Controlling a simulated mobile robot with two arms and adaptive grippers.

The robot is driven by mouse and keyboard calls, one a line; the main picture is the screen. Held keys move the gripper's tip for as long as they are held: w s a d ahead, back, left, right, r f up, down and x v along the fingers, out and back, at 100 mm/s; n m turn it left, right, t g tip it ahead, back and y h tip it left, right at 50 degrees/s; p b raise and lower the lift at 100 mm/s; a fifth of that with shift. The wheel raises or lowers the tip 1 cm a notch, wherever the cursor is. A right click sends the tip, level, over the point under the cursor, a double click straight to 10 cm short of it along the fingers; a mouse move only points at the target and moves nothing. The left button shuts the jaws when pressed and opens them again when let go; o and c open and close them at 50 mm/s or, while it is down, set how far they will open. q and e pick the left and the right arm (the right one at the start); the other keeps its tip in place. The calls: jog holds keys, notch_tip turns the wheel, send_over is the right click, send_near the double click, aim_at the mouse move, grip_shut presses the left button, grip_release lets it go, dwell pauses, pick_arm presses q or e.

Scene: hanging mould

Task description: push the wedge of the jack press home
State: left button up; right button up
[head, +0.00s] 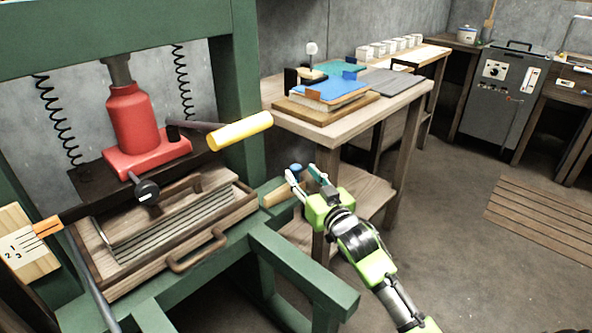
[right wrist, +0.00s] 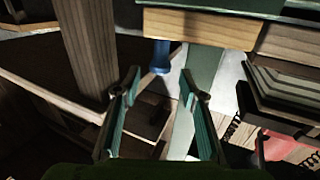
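The green jack press frame (head: 235,70) holds a red jack (head: 132,118) above a wooden tray (head: 200,232). A pale wooden piece that looks like the wedge (head: 278,195) sticks out at the right side of the press, near the tray. In the right wrist view a pale wooden block (right wrist: 200,28), seemingly the same wedge, lies beyond the fingertips. My right gripper (head: 306,176) is open and empty, just right of the wedge; its spread fingers also show in the right wrist view (right wrist: 160,85). My left gripper is not in view.
A blue-topped object (head: 296,168) is close to the right fingertips; it also shows in the right wrist view (right wrist: 160,55). A wooden table (head: 325,127) stands behind. Open floor (head: 440,250) lies to the right.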

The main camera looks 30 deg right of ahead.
aim_at(298, 170)
jog(key=shift+w+d+b, duration=0.15)
jog(key=shift+w+b, duration=0.15)
jog(key=shift+w, duration=1.95)
grip_shut()
